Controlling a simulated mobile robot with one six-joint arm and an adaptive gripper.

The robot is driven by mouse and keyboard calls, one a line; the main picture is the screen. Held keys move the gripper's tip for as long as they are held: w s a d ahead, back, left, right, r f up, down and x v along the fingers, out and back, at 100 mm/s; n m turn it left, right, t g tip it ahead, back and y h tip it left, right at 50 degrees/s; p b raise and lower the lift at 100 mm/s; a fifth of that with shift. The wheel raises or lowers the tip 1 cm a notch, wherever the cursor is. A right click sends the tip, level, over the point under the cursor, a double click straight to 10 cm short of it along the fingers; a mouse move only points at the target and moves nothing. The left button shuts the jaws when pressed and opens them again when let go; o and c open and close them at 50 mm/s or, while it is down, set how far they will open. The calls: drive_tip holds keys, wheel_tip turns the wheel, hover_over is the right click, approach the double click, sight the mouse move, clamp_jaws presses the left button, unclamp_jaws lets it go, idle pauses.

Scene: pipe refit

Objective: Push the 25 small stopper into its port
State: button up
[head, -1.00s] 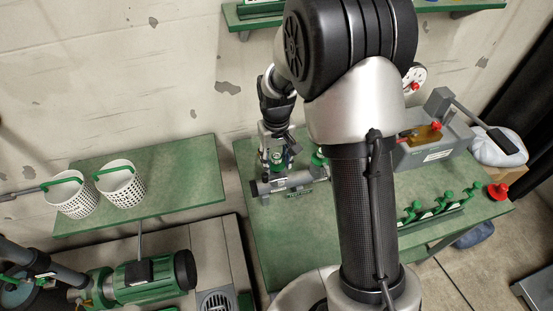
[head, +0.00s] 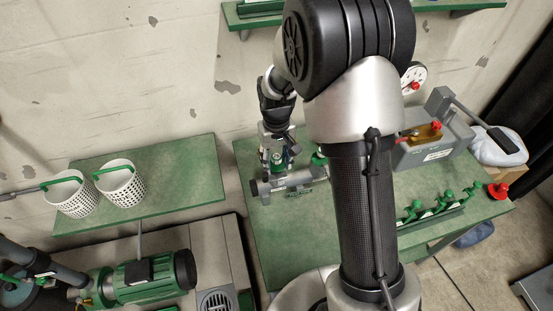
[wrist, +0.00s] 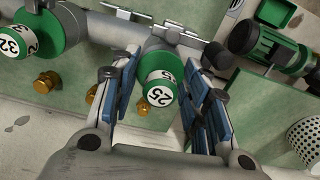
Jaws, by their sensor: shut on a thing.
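The 25 small stopper (wrist: 160,88) has a white cap marked 25 and a green band. It sits between my gripper's (wrist: 158,78) two blue-padded fingers at a grey pipe fitting (wrist: 157,42), and the gripper is shut on it. The port's mouth is hidden behind the stopper, so I cannot tell how deep it sits. In the head view my gripper (head: 276,150) points down at the grey pipe (head: 291,182) on the green bench. A larger green stopper marked 32 (wrist: 28,38) is on the pipe to the left in the wrist view.
A grey box with a lever (head: 435,150), a row of green valves (head: 438,208) and a red knob (head: 498,191) stand right on the bench. Two white baskets (head: 122,186) are on the left shelf.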

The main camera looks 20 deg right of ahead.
sight(276, 156)
drive_tip(key=shift+f+b, duration=0.35)
drive_tip(key=shift+f, duration=0.25)
drive_tip(key=o, duration=0.9)
drive_tip(key=shift+c, duration=0.2)
drive_tip(key=shift+r, duration=0.15)
wheel_tip(276, 156, up, 11)
drive_tip(key=p, duration=0.8)
drive_tip(key=shift+p, duration=0.3)
